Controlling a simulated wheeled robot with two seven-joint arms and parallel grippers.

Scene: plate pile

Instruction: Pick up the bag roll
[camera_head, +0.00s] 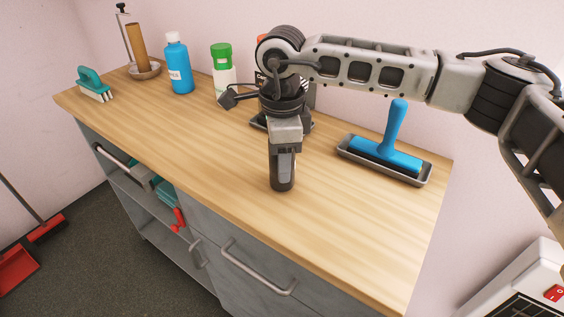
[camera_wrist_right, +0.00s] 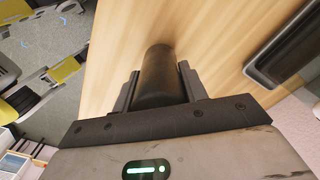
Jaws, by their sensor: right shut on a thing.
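The bag roll is a dark, black cylinder (camera_head: 283,184) standing upright on the wooden counter in the head view. My right gripper (camera_head: 283,168) comes down over it from above and is shut on it. In the right wrist view the roll (camera_wrist_right: 160,75) lies between the two fingers of the gripper (camera_wrist_right: 160,88), one on each side. Its upper part is hidden by the gripper in the head view. My left gripper is not in view.
A blue bottle (camera_head: 179,66), a green-capped bottle (camera_head: 222,62), a teal brush (camera_head: 94,82) and a brown roll on a holder (camera_head: 137,50) stand behind. The counter's front middle (camera_head: 340,225) is clear.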

